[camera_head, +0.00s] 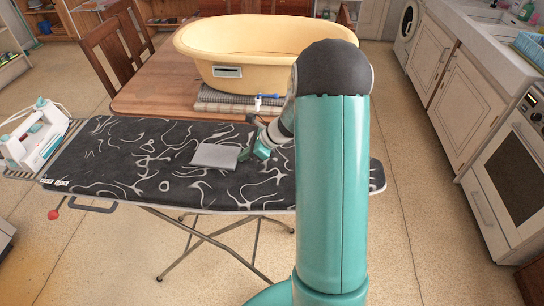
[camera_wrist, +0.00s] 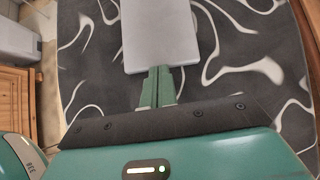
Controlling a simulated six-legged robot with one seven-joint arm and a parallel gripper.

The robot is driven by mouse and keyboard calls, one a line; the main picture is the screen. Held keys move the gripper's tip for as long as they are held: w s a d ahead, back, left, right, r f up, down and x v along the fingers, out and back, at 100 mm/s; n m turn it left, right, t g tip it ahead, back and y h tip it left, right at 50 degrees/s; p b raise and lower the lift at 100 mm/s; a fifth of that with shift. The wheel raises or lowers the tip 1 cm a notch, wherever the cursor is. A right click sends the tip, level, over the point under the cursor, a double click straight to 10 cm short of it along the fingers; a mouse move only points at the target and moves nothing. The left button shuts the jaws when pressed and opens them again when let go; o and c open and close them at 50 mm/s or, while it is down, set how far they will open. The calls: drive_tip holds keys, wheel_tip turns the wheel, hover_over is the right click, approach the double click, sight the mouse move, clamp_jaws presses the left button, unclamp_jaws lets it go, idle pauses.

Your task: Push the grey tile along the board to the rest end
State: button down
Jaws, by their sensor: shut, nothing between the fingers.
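The grey tile (camera_head: 215,155) lies flat on the black-and-white patterned ironing board (camera_head: 120,150), near its middle. The iron rest (camera_head: 50,172) is at the board's left end. My gripper (camera_head: 246,153) is shut and empty, low over the board at the tile's right side. In the wrist view, the closed fingers (camera_wrist: 157,78) meet the near edge of the tile (camera_wrist: 160,35); I cannot tell whether they press on it. The tile's far edge is cut off at the top there.
A white and teal iron (camera_head: 36,138) stands at the rest end. Behind the board is a wooden table (camera_head: 150,90) with a yellow tub (camera_head: 260,45). The board surface left of the tile is clear. My arm hides part of the board's right side.

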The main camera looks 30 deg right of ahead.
drive_tip(key=w+a, duration=0.6)
drive_tip(key=a, duration=0.1)
drive_tip(key=w+a, duration=0.7)
drive_tip(key=a, duration=0.1)
drive_tip(key=w+a, duration=0.6)
drive_tip(key=a, duration=0.1)
drive_tip(key=shift+w+a, duration=0.15)
drive_tip(key=shift+a, duration=0.2)
drive_tip(key=shift+d+f, duration=0.1)
drive_tip(key=shift+d, duration=0.05)
